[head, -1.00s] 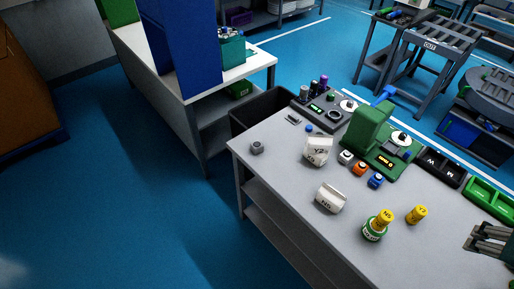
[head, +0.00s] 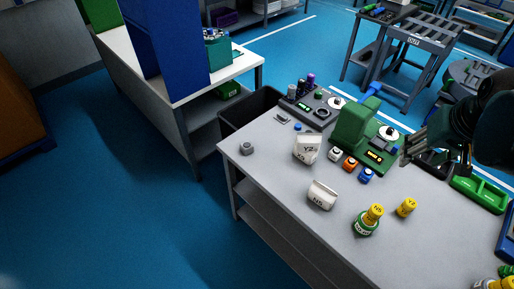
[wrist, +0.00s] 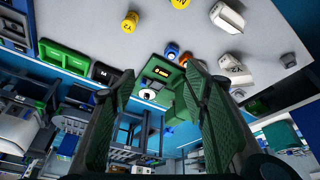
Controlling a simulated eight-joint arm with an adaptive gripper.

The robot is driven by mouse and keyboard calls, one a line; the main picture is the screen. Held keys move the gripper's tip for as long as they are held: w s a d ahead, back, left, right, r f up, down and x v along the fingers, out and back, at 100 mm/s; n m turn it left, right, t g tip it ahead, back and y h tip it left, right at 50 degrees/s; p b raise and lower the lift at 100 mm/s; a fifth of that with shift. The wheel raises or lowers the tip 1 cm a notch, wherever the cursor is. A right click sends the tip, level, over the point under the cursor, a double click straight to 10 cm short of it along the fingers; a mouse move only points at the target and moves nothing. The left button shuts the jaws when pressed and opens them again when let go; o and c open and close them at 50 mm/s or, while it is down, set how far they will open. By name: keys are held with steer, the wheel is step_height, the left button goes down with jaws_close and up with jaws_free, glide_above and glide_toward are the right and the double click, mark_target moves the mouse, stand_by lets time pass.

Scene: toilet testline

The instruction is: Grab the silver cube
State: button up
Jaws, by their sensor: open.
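The silver cube (head: 246,148) is a small grey block on the tabletop, near the left corner of the grey table (head: 275,160). It also shows at the upper right of the wrist view (wrist: 289,60). My gripper (head: 412,150) is over the right part of the table in the head view, far from the cube, with nothing held. In the wrist view the two green-padded fingers of my gripper (wrist: 160,82) are spread apart, with the green machine beyond them.
A green machine (head: 352,125) stands at the back. A black bin (head: 250,110) sits beyond the cube.

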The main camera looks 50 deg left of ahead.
steer(key=w+a+f+n+g, duration=0.1)
steer(key=a+f, duration=0.1)
steer(key=a, duration=0.6)
steer(key=w+a+f+n, duration=0.1)
steer(key=w+a+n, duration=0.1)
steer(key=a, duration=0.6)
steer(key=n+g+h, duration=0.2)
steer(key=n+g, duration=0.1)
steer(key=n, duration=0.3)
glide_above(247, 145)
steer(key=f, duration=1.1)
steer(key=f+p, duration=0.1)
steer(key=f, duration=1)
steer(key=shift+w+d+f, duration=0.1)
steer(key=shift+d+f, duration=0.1)
steer(key=shift+f, duration=0.05)
steer(key=shift+s+a+f, duration=0.15)
steer(key=shift+s, duration=0.05)
steer(key=shift+f, duration=0.1)
steer(key=shift+f, duration=1.2)
steer(key=shift+f, duration=0.15)
steer(key=shift+a+f+b, duration=0.1)
steer(key=shift+f+b, duration=0.5)
steer(key=shift+f, duration=1.85)
